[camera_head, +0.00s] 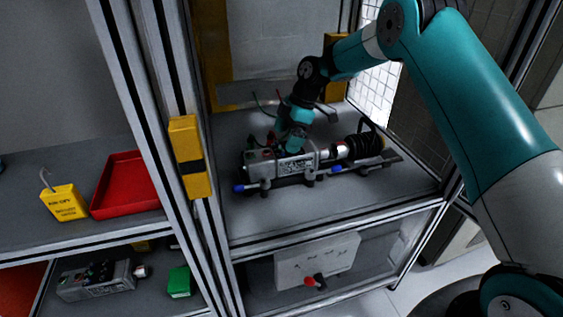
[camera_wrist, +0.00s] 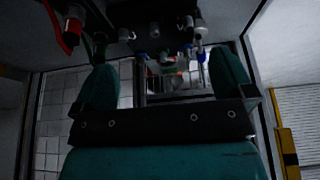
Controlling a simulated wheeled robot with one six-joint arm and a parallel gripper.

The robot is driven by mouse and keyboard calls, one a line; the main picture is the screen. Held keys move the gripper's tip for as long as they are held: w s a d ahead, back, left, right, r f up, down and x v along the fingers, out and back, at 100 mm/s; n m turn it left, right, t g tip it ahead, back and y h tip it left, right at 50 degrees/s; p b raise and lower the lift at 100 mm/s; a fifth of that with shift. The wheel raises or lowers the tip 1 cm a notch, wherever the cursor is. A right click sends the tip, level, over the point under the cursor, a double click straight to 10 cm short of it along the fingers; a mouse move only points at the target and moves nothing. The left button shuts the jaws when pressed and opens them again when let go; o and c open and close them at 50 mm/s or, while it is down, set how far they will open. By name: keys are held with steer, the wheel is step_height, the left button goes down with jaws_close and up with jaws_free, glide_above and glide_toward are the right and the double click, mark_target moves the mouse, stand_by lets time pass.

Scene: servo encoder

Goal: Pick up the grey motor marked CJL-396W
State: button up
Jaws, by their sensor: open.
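A grey motor (camera_head: 283,164) with a pale label lies in a dark fixture on the upper shelf at centre. Its label is too small to read. A second grey motor (camera_head: 97,280) lies on the lower left shelf, its marking also unreadable. I cannot tell which one is CJL-396W. My gripper (camera_head: 288,142) is close above the left part of the fixture-mounted motor; its fingertips are hard to make out there. In the wrist view my gripper (camera_wrist: 165,82) shows two teal fingers apart, with nothing clearly held between them. Dark connectors and blue-tipped parts show beyond and above the fingers.
A black coil (camera_head: 366,146) stands right of the motor, and blue-tipped rods flank the fixture. A frame post with a yellow box (camera_head: 190,156) separates the left shelves, which hold a red tray (camera_head: 126,184), a yellow block (camera_head: 64,203) and a green box (camera_head: 180,282). The upper shelf's front is clear.

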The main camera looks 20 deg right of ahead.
mark_target(282, 147)
steer(key=shift+d+x, duration=0.1)
steer(key=shift+x, duration=1.3)
steer(key=shift+d+x, duration=0.15)
steer(key=shift+x, duration=1.2)
steer(key=shift+s, duration=0.1)
steer(key=c, duration=1.6)
steer(key=shift+c, duration=1.2)
steer(key=shift+r, duration=0.2)
